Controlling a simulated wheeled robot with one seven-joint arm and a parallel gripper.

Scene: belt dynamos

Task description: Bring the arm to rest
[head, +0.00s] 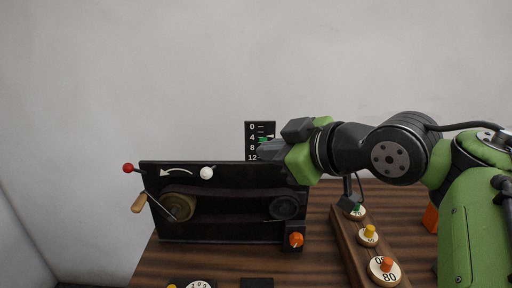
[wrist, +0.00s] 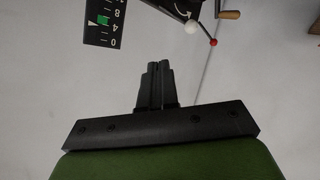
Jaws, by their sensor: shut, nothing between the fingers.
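My arm reaches in from the right in the head view, with green and dark links. My gripper (head: 264,151) is held in the air at the upper right of the black belt dynamo panel (head: 230,222), in front of the scale's lower part. In the wrist view my gripper (wrist: 158,66) shows its two dark fingers together, with nothing between them. Whether the fingers touch the panel or scale cannot be told from the head view; in the wrist view they look clear of both.
The dynamo has a red-knobbed lever (head: 128,168), a wooden crank handle (head: 139,203), a white knob (head: 207,173) and an orange knob (head: 296,239). A scale (head: 252,128) with a green marker stands behind. A wooden strip (head: 347,243) with several dials lies right. An orange block (head: 430,218) is beside my arm.

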